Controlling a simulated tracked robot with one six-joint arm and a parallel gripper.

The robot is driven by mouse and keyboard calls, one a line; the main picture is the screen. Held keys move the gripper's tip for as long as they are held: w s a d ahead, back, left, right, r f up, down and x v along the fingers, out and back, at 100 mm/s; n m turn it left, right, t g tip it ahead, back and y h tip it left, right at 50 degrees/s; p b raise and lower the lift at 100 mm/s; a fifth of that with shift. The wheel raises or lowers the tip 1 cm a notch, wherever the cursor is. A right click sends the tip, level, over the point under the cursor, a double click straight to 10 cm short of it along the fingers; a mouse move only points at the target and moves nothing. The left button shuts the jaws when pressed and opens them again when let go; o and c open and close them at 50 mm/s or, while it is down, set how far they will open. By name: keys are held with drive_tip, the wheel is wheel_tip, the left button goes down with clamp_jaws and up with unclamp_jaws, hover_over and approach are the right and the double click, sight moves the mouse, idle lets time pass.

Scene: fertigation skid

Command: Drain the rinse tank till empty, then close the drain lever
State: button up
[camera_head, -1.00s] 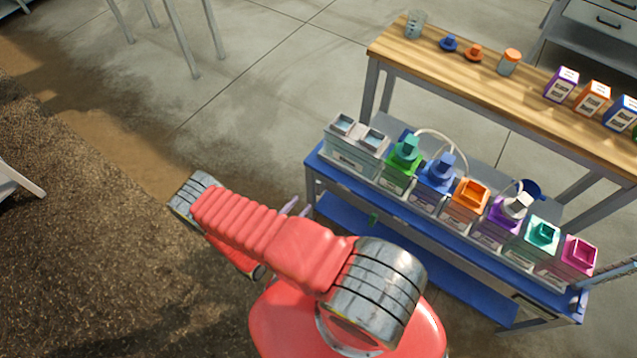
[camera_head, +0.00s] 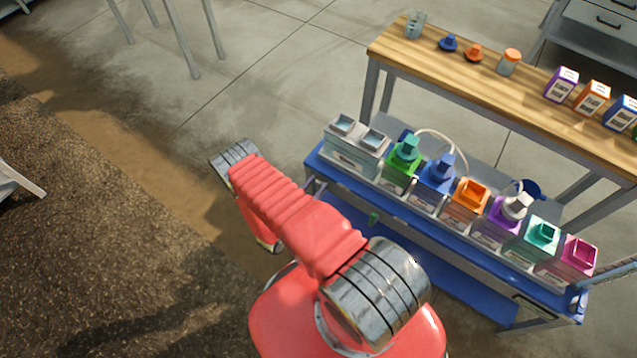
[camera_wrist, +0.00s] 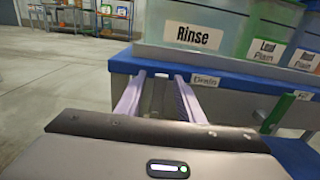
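The rinse tank (camera_head: 350,160) is a pale grey-green, two-opening box at the left end of the blue-topped bench. In the wrist view its "Rinse" label shows on the translucent tank (camera_wrist: 185,12); I cannot tell its water level. A "Drain" label (camera_wrist: 205,81) sits on the blue edge below it. A grey strip shows between the fingers, apparently not gripped.
Several coloured tanks, including a green one (camera_head: 401,178) and an orange one (camera_head: 468,203), stand right of the rinse tank on the blue bench (camera_head: 440,225). A wooden-topped table (camera_head: 520,80) stands behind. Open floor (camera_head: 270,95) lies left of the bench.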

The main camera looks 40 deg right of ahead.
drive_tip(key=shift+x, duration=0.85)
drive_tip(key=shift+c, duration=0.3)
clamp_jaws()
